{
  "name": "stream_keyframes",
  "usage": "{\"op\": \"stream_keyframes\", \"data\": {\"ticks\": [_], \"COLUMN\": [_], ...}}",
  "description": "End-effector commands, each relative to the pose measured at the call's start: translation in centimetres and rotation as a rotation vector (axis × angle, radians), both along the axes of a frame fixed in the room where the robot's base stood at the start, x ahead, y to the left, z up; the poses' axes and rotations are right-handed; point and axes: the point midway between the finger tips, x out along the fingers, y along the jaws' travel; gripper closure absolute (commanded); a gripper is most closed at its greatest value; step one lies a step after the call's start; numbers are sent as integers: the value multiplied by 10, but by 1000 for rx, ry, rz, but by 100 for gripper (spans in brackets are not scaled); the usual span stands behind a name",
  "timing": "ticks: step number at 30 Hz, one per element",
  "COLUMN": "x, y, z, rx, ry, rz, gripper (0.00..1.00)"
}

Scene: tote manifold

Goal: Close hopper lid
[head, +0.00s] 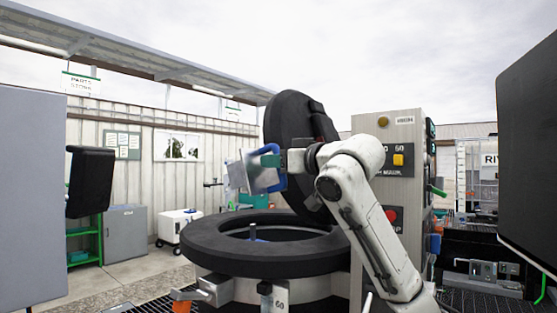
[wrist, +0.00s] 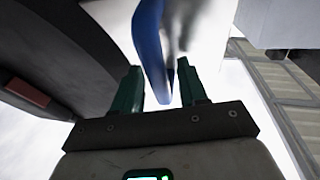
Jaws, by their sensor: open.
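The round black hopper lid (head: 285,115) stands raised, nearly upright, behind the hopper's opening in the head view. The hopper's thick black rim (head: 220,250) lies level below it, with the opening uncovered. A blue handle (head: 281,178) with a silver plate (head: 240,173) shows in front of the lid's lower part. My gripper (head: 268,161) is at this handle, its green fingers pointing left. In the wrist view my gripper (wrist: 160,75) is open, and the blue handle (wrist: 152,50) reaches down between the fingers. I cannot tell whether they touch it.
A grey control cabinet (head: 400,130) with buttons stands right of the hopper, close behind my arm. A grey panel (head: 30,200) fills the left edge and a dark panel (head: 530,150) the right. A white cooler (head: 178,225) and a grey locker (head: 125,237) stand by the back wall.

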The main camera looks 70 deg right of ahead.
Motion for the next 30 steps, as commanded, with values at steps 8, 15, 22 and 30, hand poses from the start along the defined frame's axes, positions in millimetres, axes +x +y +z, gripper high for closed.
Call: {"op": "stream_keyframes", "data": {"ticks": [8,15,22,30], "x": [0,0,0,0], "y": [0,0,0,0], "z": [0,0,0,0], "rx": [0,0,0,0], "ry": [0,0,0,3], "rz": [0,0,0,0], "gripper": [73,96,100,100]}}
